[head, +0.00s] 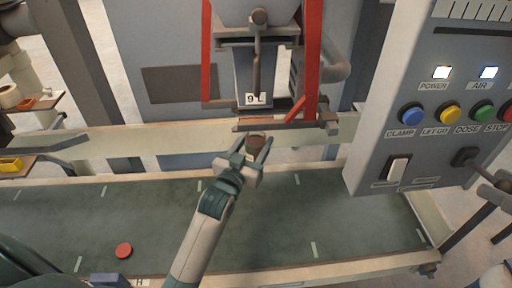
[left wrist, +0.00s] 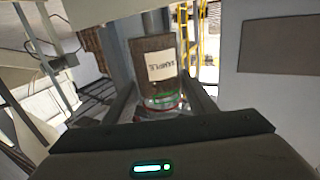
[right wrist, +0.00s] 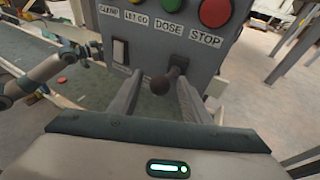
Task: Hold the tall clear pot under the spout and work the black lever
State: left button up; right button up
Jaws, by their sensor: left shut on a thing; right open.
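The black lever (right wrist: 160,84) has a round dark knob on the control panel. My right gripper (right wrist: 159,80) is open, its fingers on either side of the knob.
The grey control panel (head: 400,155) carries blue, yellow, green and red buttons and a white rocker switch (head: 397,168). Red frame bars (head: 313,50) flank the spout. A green-topped bench (head: 330,215) lies below, mostly clear, with a red disc (head: 123,250) at left.

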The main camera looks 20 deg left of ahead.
aim_at(249, 148)
jog(key=s+d+r, duration=0.1)
jog(key=s+d, duration=0.3)
jog(key=s, duration=0.3)
jog(key=shift+s+r, duration=0.3)
jog(key=shift+r, duration=0.05)
pick_arm(q)
jog(key=shift+s, duration=0.1)
dwell(0.4)
jog(key=shift+s+a+p, duration=0.15)
jog(key=shift+s+p, duration=0.45)
jog(key=shift+s, duration=0.8)
jog(key=shift+s+a+p, duration=0.15)
jog(key=shift+s+p, duration=0.4)
jog(key=shift+s, duration=0.85)
jog(key=s+p, duration=0.2)
jog(key=s, duration=0.6)
jog(key=shift+s+a, duration=0.35)
jog(key=shift+a, duration=0.1)
pick_arm(e)
jog(key=shift+a+r, duration=0.1)
jog(key=shift+r, duration=2.2)
jog(key=shift+w, duration=0.1)
